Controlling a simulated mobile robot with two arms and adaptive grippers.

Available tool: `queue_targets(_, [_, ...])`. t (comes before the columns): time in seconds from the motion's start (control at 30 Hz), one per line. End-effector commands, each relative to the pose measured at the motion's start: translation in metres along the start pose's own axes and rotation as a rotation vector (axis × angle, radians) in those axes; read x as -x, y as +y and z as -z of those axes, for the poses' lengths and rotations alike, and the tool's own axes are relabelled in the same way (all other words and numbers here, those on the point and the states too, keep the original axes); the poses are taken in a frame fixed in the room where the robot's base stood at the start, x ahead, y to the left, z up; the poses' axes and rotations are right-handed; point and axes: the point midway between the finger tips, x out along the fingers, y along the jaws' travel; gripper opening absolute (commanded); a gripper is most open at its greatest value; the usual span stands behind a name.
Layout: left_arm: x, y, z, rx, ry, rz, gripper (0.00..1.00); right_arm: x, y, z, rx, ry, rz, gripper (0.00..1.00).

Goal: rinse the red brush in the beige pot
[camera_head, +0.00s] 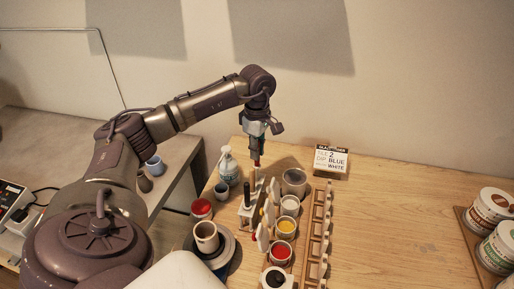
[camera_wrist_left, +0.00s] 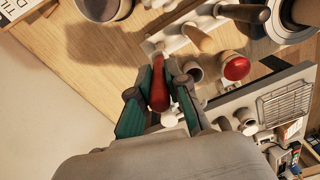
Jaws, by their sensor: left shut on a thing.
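My left gripper (camera_head: 257,158) points down above the back end of the white brush stand (camera_head: 244,213). It is shut on the red brush (camera_head: 257,162), whose red handle (camera_wrist_left: 158,88) shows between the green-sided fingers in the left wrist view. The brush's lower end is hard to make out, so I cannot tell whether it is clear of the stand. A greyish-beige pot (camera_head: 293,182) stands right of the gripper. Another beige pot (camera_head: 206,236), dark inside, stands on a round grey wheel at the front left. My right gripper is not in view.
Paint cups, one yellow (camera_head: 286,226) and one red (camera_head: 281,251), stand in a row beside a wooden rack (camera_head: 316,240). A pump bottle (camera_head: 228,167) stands left of the gripper. A sign (camera_head: 331,162) stands behind. The table's right middle is clear.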

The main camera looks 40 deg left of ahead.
Motion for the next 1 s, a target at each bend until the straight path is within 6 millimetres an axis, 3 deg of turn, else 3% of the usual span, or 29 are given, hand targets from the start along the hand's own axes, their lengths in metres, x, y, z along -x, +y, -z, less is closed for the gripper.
queue_targets(1.0, [-0.027,0.000,0.000,0.000,0.000,0.001,0.00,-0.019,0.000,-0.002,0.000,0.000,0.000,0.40])
